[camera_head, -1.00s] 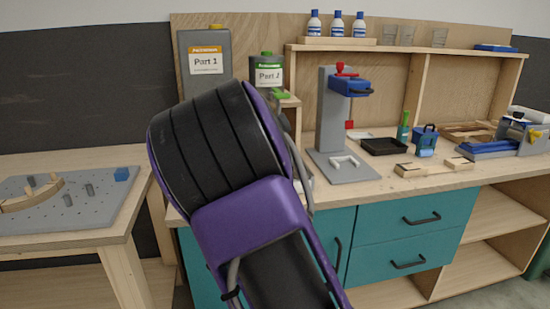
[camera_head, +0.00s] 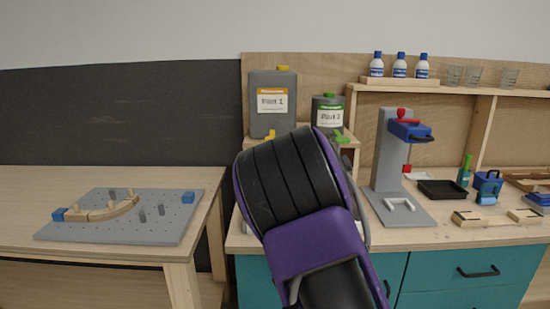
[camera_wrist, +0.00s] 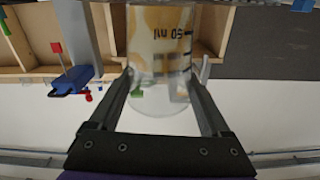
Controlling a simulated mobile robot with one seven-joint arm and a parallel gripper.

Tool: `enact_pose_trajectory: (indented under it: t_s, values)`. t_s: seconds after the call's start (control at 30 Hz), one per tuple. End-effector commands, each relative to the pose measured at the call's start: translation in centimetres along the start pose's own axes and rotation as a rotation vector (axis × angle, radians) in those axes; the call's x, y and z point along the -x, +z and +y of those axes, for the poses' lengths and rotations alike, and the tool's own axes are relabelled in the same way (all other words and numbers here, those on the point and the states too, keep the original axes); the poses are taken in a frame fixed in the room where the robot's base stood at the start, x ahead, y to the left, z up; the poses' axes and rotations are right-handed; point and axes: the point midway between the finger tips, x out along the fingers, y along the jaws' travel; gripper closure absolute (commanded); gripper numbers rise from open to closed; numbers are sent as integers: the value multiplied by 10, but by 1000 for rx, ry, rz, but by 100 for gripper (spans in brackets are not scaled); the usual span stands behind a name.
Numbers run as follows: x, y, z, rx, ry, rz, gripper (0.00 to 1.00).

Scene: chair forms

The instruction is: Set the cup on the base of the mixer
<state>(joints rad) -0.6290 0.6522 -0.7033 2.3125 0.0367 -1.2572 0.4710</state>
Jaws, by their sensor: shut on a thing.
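The mixer (camera_head: 388,150) stands on the bench right of my arm in the head view. It has a grey column, a blue head with a red knob, and a flat grey base (camera_head: 418,216). A white U-shaped piece (camera_head: 400,203) lies on the base; no cup stands there. In the wrist view, which is upside down, my gripper (camera_wrist: 160,92) is shut on a clear cup (camera_wrist: 160,60) with black volume marks. I cannot tell whether it holds liquid. The mixer's blue head (camera_wrist: 73,80) shows at the left there. In the head view my arm hides gripper and cup.
A Part 1 container (camera_head: 272,105) and a Part 2 container (camera_head: 328,112) stand on a raised shelf behind my arm. A black tray (camera_head: 443,190) and wooden pieces (camera_head: 468,219) lie right of the mixer. A pegboard (camera_head: 120,222) is on the left table.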

Motion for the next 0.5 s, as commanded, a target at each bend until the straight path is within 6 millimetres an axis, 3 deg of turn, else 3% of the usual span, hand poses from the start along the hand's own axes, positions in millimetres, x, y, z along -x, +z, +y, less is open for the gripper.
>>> enact_pose_trajectory:
  t_s: [0.3,0.5]
  values:
    - [35,85,5,2,-5,-8,50]
    - [59,119,9,0,-2,-4,50]
